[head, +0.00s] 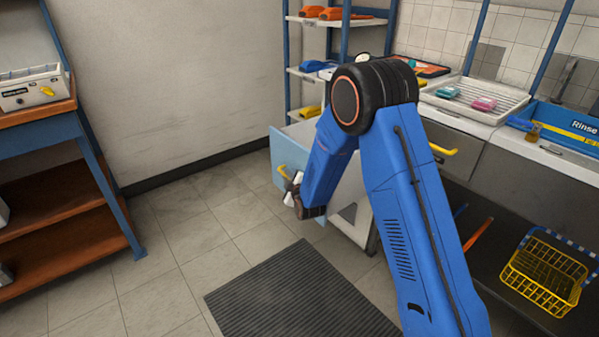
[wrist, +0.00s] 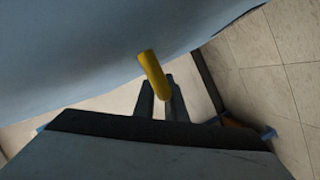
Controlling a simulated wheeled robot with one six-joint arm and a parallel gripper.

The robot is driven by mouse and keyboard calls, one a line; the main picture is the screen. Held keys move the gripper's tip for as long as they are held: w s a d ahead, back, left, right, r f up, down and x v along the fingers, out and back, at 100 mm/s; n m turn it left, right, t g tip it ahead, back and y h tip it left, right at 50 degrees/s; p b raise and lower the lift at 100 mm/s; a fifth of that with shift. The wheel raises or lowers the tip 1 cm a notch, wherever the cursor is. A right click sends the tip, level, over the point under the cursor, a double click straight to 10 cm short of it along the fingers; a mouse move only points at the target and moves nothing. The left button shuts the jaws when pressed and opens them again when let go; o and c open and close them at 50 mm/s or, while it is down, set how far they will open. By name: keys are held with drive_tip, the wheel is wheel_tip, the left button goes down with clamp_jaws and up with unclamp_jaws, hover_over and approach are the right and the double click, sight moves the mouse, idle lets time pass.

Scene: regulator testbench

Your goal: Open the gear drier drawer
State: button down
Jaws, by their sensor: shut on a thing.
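The light blue drawer front (head: 287,155) shows left of my arm in the head view. It stands out from the counter unit, and its pale inside shows behind the front, so the drawer is open. Its yellow handle (head: 282,171) is partly hidden by my gripper (head: 292,190). In the wrist view the blue front (wrist: 80,50) fills the upper left. The yellow handle (wrist: 154,75) lies between the fingers of my gripper (wrist: 160,92), which is shut on it. My arm hides part of the drawer, and no label on it can be read.
A dark ribbed mat (head: 300,295) lies on the tiled floor in front. A workbench (head: 60,130) stands at the left. A yellow basket (head: 545,275) sits under the counter at the right. The floor left of the drawer is clear.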

drive_tip(key=shift+s+a, duration=0.6)
drive_tip(key=shift+a, duration=0.15)
drive_tip(key=c, duration=2.1)
unclamp_jaws()
drive_tip(key=shift+s, duration=0.1)
drive_tip(key=v, duration=1.7)
drive_tip(key=shift+s, duration=0.1)
drive_tip(key=shift+r, duration=0.1)
